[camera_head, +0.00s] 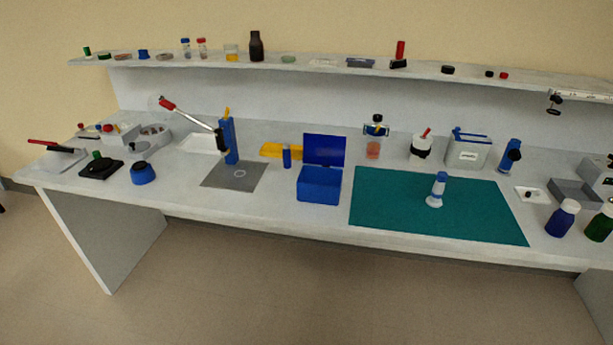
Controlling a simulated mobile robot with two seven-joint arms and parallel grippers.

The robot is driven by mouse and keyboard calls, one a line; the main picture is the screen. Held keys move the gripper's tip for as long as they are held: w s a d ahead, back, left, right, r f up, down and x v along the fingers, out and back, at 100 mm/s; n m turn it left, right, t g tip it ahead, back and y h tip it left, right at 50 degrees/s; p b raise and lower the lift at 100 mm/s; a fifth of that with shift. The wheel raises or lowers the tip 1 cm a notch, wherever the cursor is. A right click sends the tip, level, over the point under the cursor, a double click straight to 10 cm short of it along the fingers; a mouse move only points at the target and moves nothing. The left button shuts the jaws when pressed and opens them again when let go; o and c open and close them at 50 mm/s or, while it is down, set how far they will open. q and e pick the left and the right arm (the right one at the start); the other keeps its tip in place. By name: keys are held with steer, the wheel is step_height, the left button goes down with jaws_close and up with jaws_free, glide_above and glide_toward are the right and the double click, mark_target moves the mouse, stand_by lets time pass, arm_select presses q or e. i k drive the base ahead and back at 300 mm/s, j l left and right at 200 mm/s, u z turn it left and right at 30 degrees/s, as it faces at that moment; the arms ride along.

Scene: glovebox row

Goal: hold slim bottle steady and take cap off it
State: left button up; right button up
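A slim, upright blue and white bottle-like item (437,188) stands on the teal mat (390,210), right of the middle of the bench. It has a wide pale foot and a narrower blue upper part. Its top looks blue and is probably the cap, but it is too small to tell where cap and body meet. Nothing touches it except the mat. Neither of my grippers is in view.
An open blue box (318,185) stands left of the mat. A blue bottle (562,219) and a green bottle (599,226) with pale caps stand at the right. A lever press (228,140) stands at the left. The mat around the slim item is clear.

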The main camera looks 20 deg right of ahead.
mark_target(434, 201)
steer(key=z, duration=1.45)
steer(key=i+l+u, duration=0.1)
steer(key=l+u, duration=0.15)
steer(key=l, duration=0.15)
steer(key=l+u, duration=0.2)
steer(key=l, duration=0.15)
steer(key=i, duration=0.05)
